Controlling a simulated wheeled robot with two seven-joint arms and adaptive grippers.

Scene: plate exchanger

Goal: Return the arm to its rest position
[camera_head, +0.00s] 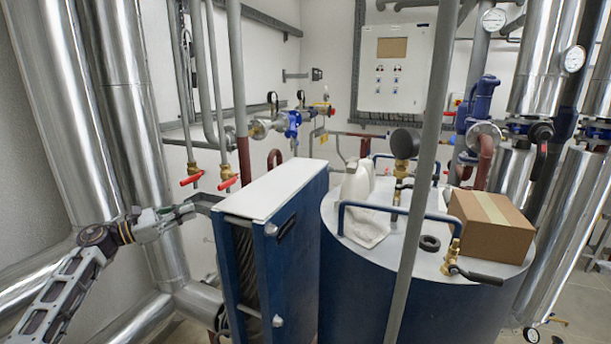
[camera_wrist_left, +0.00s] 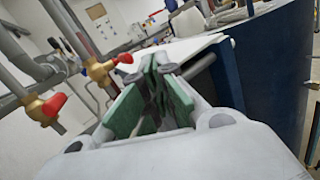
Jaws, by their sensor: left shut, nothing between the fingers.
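My left arm comes in from the left in the head view. Its gripper (camera_head: 188,212) is at the left end of the plate exchanger (camera_head: 280,185), a blue-framed unit with a white top, near its upper edge. In the left wrist view the gripper (camera_wrist_left: 150,68) shows its green-padded fingers closed together with nothing between them. The exchanger's white top (camera_wrist_left: 180,50) lies just beyond the fingertips there. I cannot tell whether the fingers touch it. My right gripper is not in view.
Red-handled valves (camera_head: 228,182) on vertical pipes stand behind the gripper, and also show in the wrist view (camera_wrist_left: 52,104). Large silver pipes (camera_head: 130,110) rise at the left. A blue tank (camera_head: 360,270) holds a white jug (camera_head: 356,182) and a cardboard box (camera_head: 490,225).

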